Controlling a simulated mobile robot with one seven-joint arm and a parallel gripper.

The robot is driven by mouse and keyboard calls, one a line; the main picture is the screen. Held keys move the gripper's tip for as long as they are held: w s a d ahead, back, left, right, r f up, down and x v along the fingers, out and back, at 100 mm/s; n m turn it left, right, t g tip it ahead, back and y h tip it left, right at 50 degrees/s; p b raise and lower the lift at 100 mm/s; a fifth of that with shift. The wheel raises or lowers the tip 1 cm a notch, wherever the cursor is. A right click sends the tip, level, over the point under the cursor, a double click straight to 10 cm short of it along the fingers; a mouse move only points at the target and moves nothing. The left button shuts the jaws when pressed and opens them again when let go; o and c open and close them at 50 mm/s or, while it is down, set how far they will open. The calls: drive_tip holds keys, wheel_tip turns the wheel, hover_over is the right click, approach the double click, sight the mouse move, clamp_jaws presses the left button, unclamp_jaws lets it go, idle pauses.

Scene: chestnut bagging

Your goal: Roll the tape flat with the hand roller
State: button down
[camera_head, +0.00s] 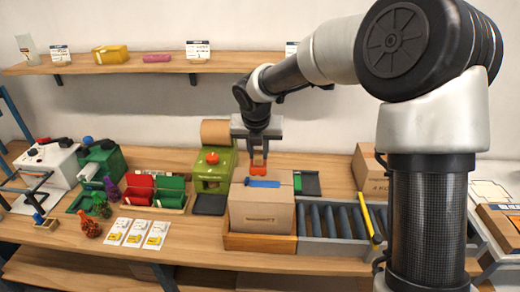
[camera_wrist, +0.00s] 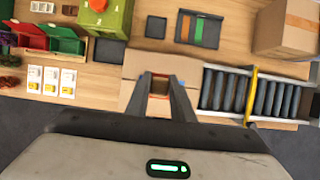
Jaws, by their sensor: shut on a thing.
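My gripper (camera_head: 258,152) is shut on a small orange-red piece (camera_head: 258,167), apparently the hand roller, held upright above the box. In the wrist view my gripper (camera_wrist: 160,80) has the orange piece (camera_wrist: 159,86) between its fingertips. The closed cardboard box (camera_head: 262,213) stands below. A blue strip of tape (camera_head: 263,183) lies on its top, just under the held piece. I cannot tell whether the piece touches the tape.
The box sits in a wooden tray (camera_head: 258,243) beside a roller conveyor (camera_head: 338,222) with a yellow bar (camera_head: 371,222). A green machine (camera_head: 213,172) stands behind left. A dark tray (camera_wrist: 198,29) with strips lies behind. Another carton (camera_head: 370,174) stands at right.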

sight(259, 166)
drive_tip(key=shift+f+b, duration=1.75)
drive_tip(key=shift+f, duration=0.8)
drive_tip(key=shift+f, duration=0.1)
